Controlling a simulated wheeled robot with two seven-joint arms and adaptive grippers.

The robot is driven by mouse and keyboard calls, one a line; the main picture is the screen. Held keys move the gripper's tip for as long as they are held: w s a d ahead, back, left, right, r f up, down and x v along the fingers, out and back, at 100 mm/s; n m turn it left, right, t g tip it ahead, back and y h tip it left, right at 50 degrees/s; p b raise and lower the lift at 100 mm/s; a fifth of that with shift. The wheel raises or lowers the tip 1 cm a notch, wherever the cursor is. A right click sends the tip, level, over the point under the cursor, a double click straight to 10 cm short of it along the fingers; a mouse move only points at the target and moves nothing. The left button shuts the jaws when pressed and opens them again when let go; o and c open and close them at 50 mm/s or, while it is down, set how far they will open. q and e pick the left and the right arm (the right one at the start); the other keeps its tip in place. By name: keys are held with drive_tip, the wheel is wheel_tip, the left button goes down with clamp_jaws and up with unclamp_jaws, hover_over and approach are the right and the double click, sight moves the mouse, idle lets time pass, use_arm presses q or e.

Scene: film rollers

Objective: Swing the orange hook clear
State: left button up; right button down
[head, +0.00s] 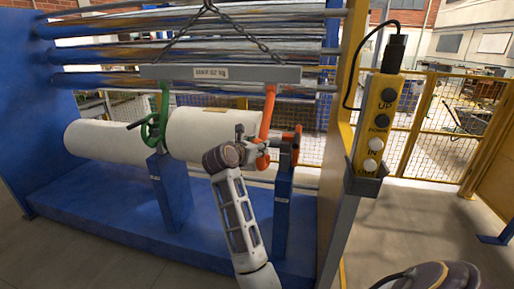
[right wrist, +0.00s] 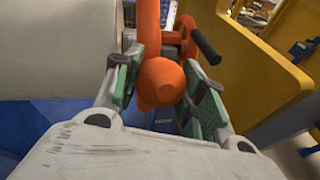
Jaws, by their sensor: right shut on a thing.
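The orange hook (head: 268,108) hangs from the right part of the grey lifting beam (head: 220,73) at the right end of the white roll (head: 210,128). My right gripper (head: 262,154) is at the hook's lower end. In the right wrist view, its two green-padded fingers (right wrist: 166,85) are closed around a rounded orange part of the hook (right wrist: 160,78). A black handle (right wrist: 206,46) sticks out beyond the right finger. The gripper partly hides the hook's lower end in the head view. My left gripper is not in view.
A green hook (head: 163,115) hangs from the beam's left part. Blue posts (head: 170,190) stand under the roll on a blue base (head: 110,228). A yellow button box (head: 377,125) and a yellow frame post (head: 346,90) stand to the right. Chains (head: 245,32) rise from the beam.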

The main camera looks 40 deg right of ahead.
drive_tip(key=shift+s+a+r, duration=0.15)
drive_tip(key=shift+a+r, duration=0.1)
drive_tip(key=shift+r, duration=0.3)
drive_tip(key=c, duration=1.3)
unclamp_jaws()
drive_tip(key=o, duration=0.5)
drive_tip(key=shift+s+a+r, duration=0.1)
drive_tip(key=shift+r, duration=0.05)
drive_tip(key=shift+r, duration=4.9)
